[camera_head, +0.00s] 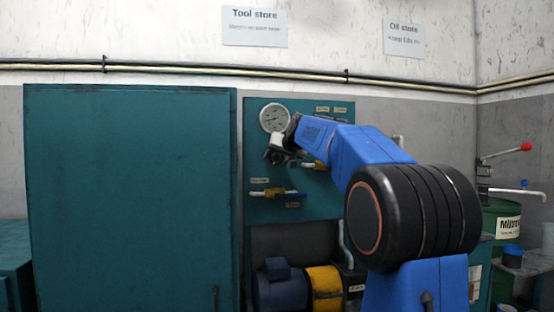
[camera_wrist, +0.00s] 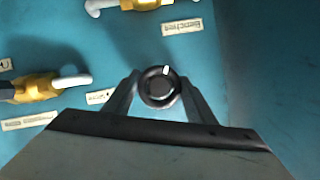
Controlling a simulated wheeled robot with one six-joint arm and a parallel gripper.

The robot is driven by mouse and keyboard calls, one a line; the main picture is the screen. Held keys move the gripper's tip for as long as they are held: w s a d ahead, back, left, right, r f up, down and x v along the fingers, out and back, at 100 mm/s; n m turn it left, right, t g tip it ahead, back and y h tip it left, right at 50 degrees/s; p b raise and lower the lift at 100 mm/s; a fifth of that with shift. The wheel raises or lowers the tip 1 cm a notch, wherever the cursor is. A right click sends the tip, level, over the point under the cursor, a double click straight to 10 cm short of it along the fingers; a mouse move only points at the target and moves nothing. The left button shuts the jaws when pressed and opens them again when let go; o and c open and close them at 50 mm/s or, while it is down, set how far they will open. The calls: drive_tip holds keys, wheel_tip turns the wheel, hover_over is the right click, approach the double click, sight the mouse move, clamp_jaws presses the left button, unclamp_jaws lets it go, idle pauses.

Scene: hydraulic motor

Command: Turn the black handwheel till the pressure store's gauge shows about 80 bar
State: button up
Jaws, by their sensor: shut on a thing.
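The black handwheel (camera_wrist: 153,101) shows in the wrist view as a round dark knob with a grey centre and a white mark near its top. My gripper (camera_wrist: 160,92) has one finger on each side of it and is shut on it. In the head view my gripper (camera_head: 277,154) is at the teal panel (camera_head: 262,211), just below the pressure gauge (camera_head: 274,117). The gauge has a white round face; its needle reading is too small to tell. The handwheel is hidden behind my gripper in the head view.
A brass valve with a white-tipped lever (camera_wrist: 38,87) lies left of the handwheel in the wrist view, another (camera_wrist: 140,4) above it. A large teal cabinet (camera_head: 130,200) stands left of the panel. A blue motor (camera_head: 279,287) sits below. A red-knobbed lever (camera_head: 526,147) is at right.

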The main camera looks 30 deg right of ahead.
drive_tip(key=m+t+y, duration=0.1)
drive_tip(key=m+y, duration=0.1)
drive_tip(key=m, duration=0.1)
drive_tip(key=shift+m+t+y, duration=0.6)
drive_tip(key=shift+m+y, duration=0.1)
drive_tip(key=shift+m, duration=0.8)
drive_tip(key=o, duration=1)
drive_tip(key=shift+o, duration=0.2)
drive_tip(key=shift+s, duration=0.1)
drive_tip(key=v, duration=1.7)
drive_tip(key=shift+s+a, duration=0.1)
